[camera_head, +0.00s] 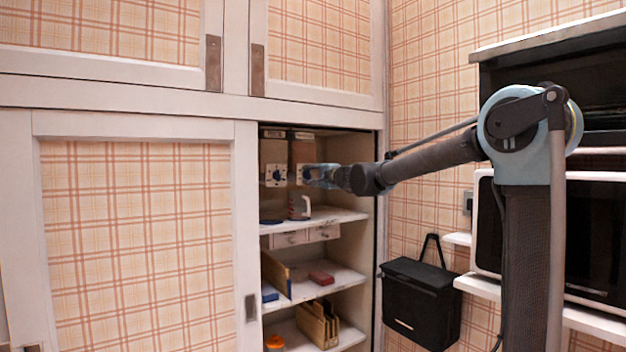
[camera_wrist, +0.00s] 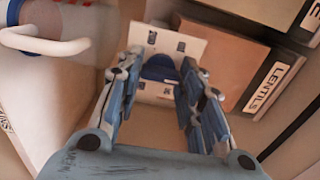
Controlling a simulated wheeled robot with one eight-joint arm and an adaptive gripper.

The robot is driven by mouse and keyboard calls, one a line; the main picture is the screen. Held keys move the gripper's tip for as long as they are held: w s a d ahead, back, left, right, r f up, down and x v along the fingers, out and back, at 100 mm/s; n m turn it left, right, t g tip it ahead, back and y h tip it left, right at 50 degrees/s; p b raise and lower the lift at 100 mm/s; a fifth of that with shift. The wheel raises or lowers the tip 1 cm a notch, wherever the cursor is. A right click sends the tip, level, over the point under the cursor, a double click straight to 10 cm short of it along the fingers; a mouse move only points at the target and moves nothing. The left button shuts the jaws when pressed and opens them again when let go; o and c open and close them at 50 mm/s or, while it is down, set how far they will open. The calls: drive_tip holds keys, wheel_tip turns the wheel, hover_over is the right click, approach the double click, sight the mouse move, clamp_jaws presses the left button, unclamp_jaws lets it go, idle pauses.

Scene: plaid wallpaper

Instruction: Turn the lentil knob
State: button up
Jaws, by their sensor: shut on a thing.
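The lentil dispenser is a brown box (camera_wrist: 222,62) with a label reading LENTILS (camera_wrist: 268,87) in the wrist view. Its white plate (camera_wrist: 192,47) carries the blue lentil knob (camera_wrist: 158,69). My gripper (camera_wrist: 160,88) has its two fingers on either side of this knob, shut on it. In the head view my gripper (camera_head: 311,175) is inside the open cupboard at the right-hand dispenser (camera_head: 303,152) and covers much of its knob. Fingers partly hide the plate.
A second dispenser (camera_head: 275,151) with a blue knob stands close on the left. A white mug (camera_head: 300,208) is just below, on the shelf (camera_head: 335,216); its handle (camera_wrist: 45,41) shows in the wrist view. The sliding door (camera_head: 245,200) borders the opening on the left.

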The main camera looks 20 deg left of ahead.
drive_tip(key=shift+s+f, duration=0.1)
drive_tip(key=shift+f, duration=0.05)
drive_tip(key=o, duration=1.1)
drive_tip(key=shift+c, duration=0.2)
drive_tip(key=v, duration=1.2)
